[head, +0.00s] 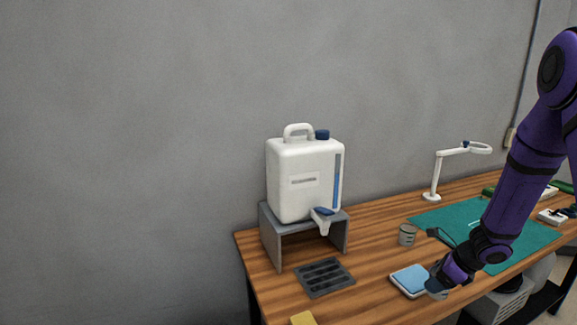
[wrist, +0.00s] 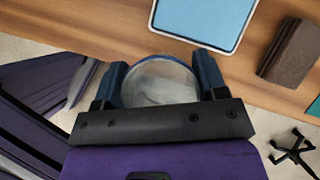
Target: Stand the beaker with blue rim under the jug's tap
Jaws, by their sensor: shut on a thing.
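The white jug (head: 305,180) stands on a grey stand (head: 270,240), with its tap (head: 323,217) at the front right, over the table's left end. My gripper (head: 438,284) is low at the table's front edge, right of and nearer than the tap. In the wrist view my gripper (wrist: 161,82) is shut on a clear round beaker (wrist: 160,78), with one finger on each side. The head view shows only a little of this beaker (head: 439,294), and its rim colour is hard to tell.
A dark slotted grate (head: 325,277) lies on the table in front of the stand. A blue-topped pad (head: 409,280) lies left of my gripper, and a brown block (wrist: 290,50) shows beyond. A yellow block (head: 303,318) is at the front. A green mat (head: 455,222) and white lamp (head: 435,175) are farther back.

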